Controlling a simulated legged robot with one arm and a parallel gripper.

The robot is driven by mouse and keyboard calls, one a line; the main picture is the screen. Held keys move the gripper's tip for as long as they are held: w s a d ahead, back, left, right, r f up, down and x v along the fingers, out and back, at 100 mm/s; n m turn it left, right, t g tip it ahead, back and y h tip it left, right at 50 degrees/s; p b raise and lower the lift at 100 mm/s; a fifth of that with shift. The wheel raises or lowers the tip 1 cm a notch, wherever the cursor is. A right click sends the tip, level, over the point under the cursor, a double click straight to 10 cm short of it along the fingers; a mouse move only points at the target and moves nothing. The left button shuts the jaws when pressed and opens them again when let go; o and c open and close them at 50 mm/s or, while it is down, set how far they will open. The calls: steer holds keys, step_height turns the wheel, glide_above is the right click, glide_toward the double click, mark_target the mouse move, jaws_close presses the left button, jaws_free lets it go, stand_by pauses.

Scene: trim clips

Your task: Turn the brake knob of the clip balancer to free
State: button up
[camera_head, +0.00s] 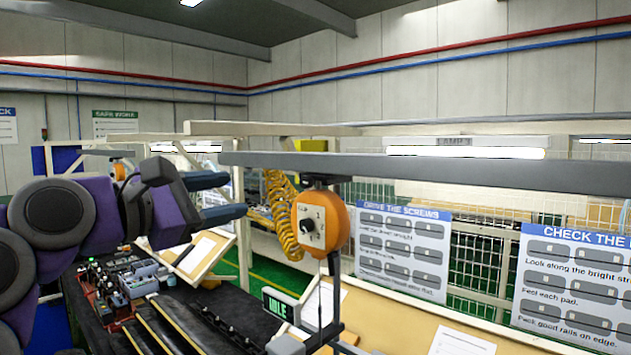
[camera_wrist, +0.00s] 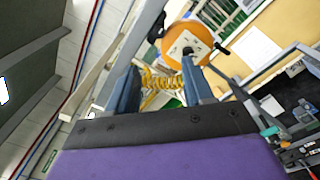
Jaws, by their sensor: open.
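The clip balancer (camera_head: 337,222) is a round orange housing hanging from a grey overhead rail. A pale plate on its left face carries the small black brake knob (camera_head: 306,226). The plate has small marks too fine to read, so I cannot tell the knob's setting. My gripper (camera_head: 236,195) is open and empty, left of the balancer and apart from it, its fingers pointing right toward the plate. In the wrist view the balancer (camera_wrist: 208,37) and knob (camera_wrist: 187,50) appear beyond the fingertips, nearer the right finger.
A yellow coiled hose (camera_head: 280,210) hangs just left of the balancer, near my fingertips. The grey rail (camera_head: 440,172) runs above. A dark bench with parts bins (camera_head: 140,280) and a green IDLE sign (camera_head: 280,304) lie below. Open air separates gripper and knob.

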mark_target(308, 182)
steer(key=x, duration=0.5)
steer(key=d+x, duration=0.1)
steer(key=x, duration=0.4)
steer(key=s+x, duration=0.1)
steer(key=x, duration=0.4)
steer(key=shift+d, duration=0.25)
steer(key=shift+w+d+r, duration=0.1)
steer(key=shift+w, duration=0.05)
steer(key=w+a, duration=0.2)
steer(key=a, duration=0.1)
steer(key=shift+w+a+f, duration=0.15)
steer(key=shift+a+f, duration=0.1)
steer(key=shift+a, duration=0.05)
steer(key=d, duration=0.4)
steer(key=shift+s+r, duration=0.2)
steer(key=shift+c, duration=1)
steer(key=shift+s, duration=0.1)
steer(key=shift+c, duration=0.9)
steer(key=shift+w+a+f, duration=0.1)
steer(key=shift+w+a, duration=0.05)
steer(key=shift+a, duration=0.3)
steer(key=shift+w+a+f, duration=0.1)
steer(key=shift+w+a, duration=0.1)
steer(key=shift+a, duration=0.25)
steer(key=c, duration=0.4)
jaws_close()
steer(key=shift+d, duration=0.1)
